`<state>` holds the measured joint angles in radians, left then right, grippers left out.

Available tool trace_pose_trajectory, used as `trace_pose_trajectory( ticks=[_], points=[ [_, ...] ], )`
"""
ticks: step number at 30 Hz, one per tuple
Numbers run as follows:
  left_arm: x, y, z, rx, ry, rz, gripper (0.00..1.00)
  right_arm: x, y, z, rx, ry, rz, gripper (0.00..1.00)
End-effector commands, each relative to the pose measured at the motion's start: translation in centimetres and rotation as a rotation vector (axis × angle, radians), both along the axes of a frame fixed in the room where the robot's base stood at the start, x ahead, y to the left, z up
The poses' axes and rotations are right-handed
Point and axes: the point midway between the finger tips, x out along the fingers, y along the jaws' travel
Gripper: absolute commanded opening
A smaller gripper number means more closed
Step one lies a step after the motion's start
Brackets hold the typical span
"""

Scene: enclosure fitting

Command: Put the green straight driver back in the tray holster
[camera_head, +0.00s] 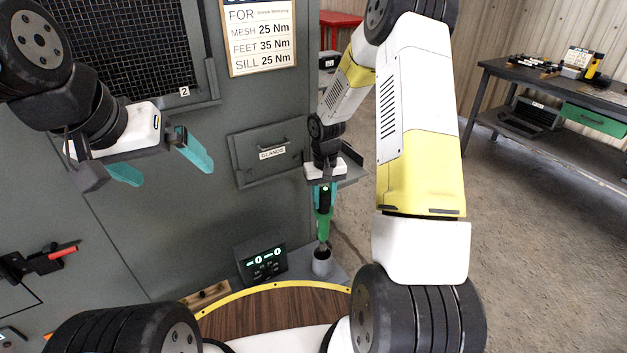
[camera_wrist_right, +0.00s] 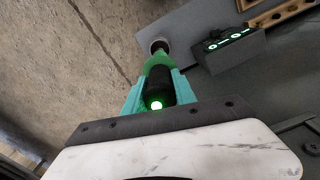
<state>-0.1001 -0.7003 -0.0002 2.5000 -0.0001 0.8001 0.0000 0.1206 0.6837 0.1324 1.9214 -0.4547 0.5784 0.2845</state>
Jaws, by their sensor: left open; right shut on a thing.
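The green straight driver (camera_head: 323,212) hangs upright, tip down, in my right gripper (camera_head: 324,190), which is shut on its upper body. Its lower end is at the mouth of a grey cup-like holster (camera_head: 321,262) on the grey tray (camera_head: 336,273). I cannot tell how far the tip is inside. In the right wrist view the driver (camera_wrist_right: 158,76) lies between the teal fingers, with a green light on its end, and points at the holster (camera_wrist_right: 159,46). My left gripper (camera_head: 158,162) is open and empty in front of the grey enclosure.
A dark box with lit green readouts (camera_head: 261,262) stands left of the holster. A wooden block (camera_head: 206,295) lies further left. The enclosure has a GLANDS panel (camera_head: 272,153) and a torque notice (camera_head: 259,37). A workbench (camera_head: 560,100) stands at the far right.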

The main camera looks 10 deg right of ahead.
Motion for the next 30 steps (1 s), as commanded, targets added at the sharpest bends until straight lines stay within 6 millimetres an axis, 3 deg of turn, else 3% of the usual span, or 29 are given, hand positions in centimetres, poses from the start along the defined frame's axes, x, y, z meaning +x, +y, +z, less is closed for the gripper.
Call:
trace_pose_trajectory(
  ticks=[30],
  points=[
    [0.0, 0.0, 0.0, 0.000, 0.000, 0.000, 1.00, 0.0, 0.0, -9.0, 0.000, -0.001, 0.000, 0.00]
  ],
)
